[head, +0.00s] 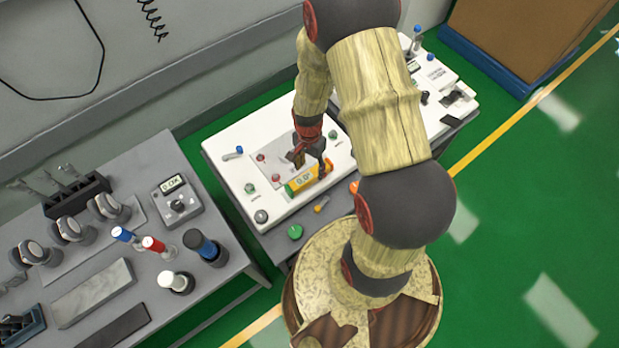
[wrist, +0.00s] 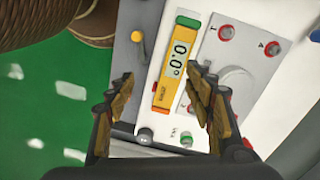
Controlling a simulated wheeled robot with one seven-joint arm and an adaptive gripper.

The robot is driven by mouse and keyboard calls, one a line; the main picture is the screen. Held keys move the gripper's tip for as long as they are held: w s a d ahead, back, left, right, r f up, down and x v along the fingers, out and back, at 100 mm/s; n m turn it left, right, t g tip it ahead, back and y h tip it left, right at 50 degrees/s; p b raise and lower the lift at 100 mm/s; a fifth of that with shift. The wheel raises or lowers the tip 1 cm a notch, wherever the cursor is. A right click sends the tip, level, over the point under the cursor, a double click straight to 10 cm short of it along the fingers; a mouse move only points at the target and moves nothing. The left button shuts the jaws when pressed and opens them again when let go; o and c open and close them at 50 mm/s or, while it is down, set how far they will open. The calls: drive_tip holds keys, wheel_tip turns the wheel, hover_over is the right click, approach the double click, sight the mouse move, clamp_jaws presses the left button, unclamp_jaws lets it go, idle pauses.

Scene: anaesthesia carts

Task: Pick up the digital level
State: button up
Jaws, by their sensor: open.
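The digital level (head: 304,179) is a yellow-orange bar with a pale display that reads about 0.0°. It lies on the white top of the middle cart. In the wrist view the level (wrist: 176,90) runs lengthwise between my two fingers, nearer the right one. My gripper (head: 311,160) is open and empty, pointing down over the level. In the wrist view the fingers of my gripper (wrist: 160,76) stand apart on either side of the level, with no visible contact. The far end of the level is partly hidden by my gripper in the head view.
The white panel (head: 232,178) carries several knobs and buttons around the level. A grey bench (head: 213,236) with a meter (head: 176,200), clamps and bottles stands to the left. Green floor is open at right.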

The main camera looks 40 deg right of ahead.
sight(309, 175)
drive_tip(key=w+f+m, duration=0.1)
drive_tip(key=w+d+f+m, duration=0.1)
drive_tip(key=f+m, duration=0.1)
drive_tip(key=shift+w+f+t, duration=0.2)
drive_tip(key=shift+t, duration=0.2)
wheel_tip(309, 175, down, 8)
drive_tip(key=b, duration=0.3)
drive_tip(key=shift+d+r, duration=0.15)
drive_tip(key=shift+r, duration=0.1)
drive_tip(key=shift+c, duration=1.1)
drive_tip(key=c, duration=1.1)
clamp_jaws()
